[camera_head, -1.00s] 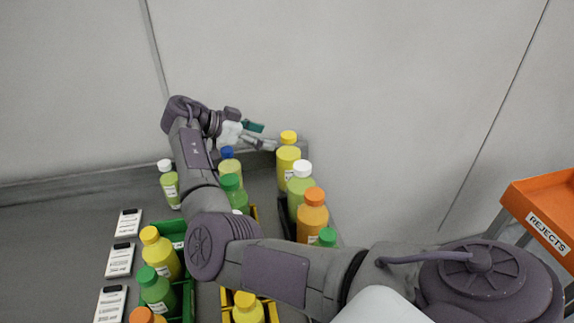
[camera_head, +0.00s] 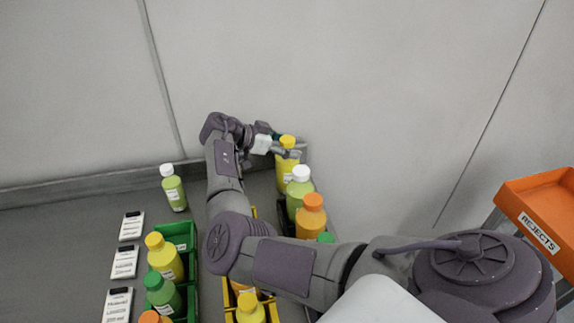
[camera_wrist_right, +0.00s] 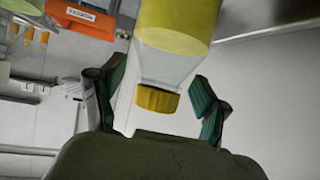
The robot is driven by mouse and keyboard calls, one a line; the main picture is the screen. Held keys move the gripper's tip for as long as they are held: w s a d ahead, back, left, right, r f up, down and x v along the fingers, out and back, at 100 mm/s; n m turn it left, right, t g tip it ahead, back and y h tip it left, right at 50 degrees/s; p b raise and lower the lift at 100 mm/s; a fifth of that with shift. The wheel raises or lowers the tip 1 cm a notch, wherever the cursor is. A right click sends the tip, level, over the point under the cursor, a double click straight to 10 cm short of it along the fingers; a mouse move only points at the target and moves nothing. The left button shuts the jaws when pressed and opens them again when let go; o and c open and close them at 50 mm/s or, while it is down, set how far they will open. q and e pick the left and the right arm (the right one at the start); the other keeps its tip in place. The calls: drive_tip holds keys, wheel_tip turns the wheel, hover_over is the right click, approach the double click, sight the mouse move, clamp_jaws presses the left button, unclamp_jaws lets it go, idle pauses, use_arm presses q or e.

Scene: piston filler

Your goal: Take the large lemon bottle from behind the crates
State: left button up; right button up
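The large lemon bottle (camera_head: 287,172) is yellow with a yellow cap and stands upright at the far right end of the crates, near the back wall. My right gripper (camera_head: 287,148) is at the height of its neck. In the right wrist view, the bottle's yellow body (camera_wrist_right: 178,22), clear neck and yellow cap (camera_wrist_right: 157,99) show between the two fingers. The fingers (camera_wrist_right: 158,98) are open, with a gap visible on each side of the cap. My left gripper is not in view.
A green crate (camera_head: 181,236), a yellow crate (camera_head: 228,297) and a dark crate hold several bottles. A white-capped bottle (camera_head: 299,190) and an orange bottle (camera_head: 311,216) stand close in front. A small white-capped bottle (camera_head: 174,190) stands apart at left. An orange rejects bin (camera_head: 540,215) is at right.

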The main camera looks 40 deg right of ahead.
drive_tip(key=shift+s+f, duration=0.1)
clamp_jaws()
idle(0.3)
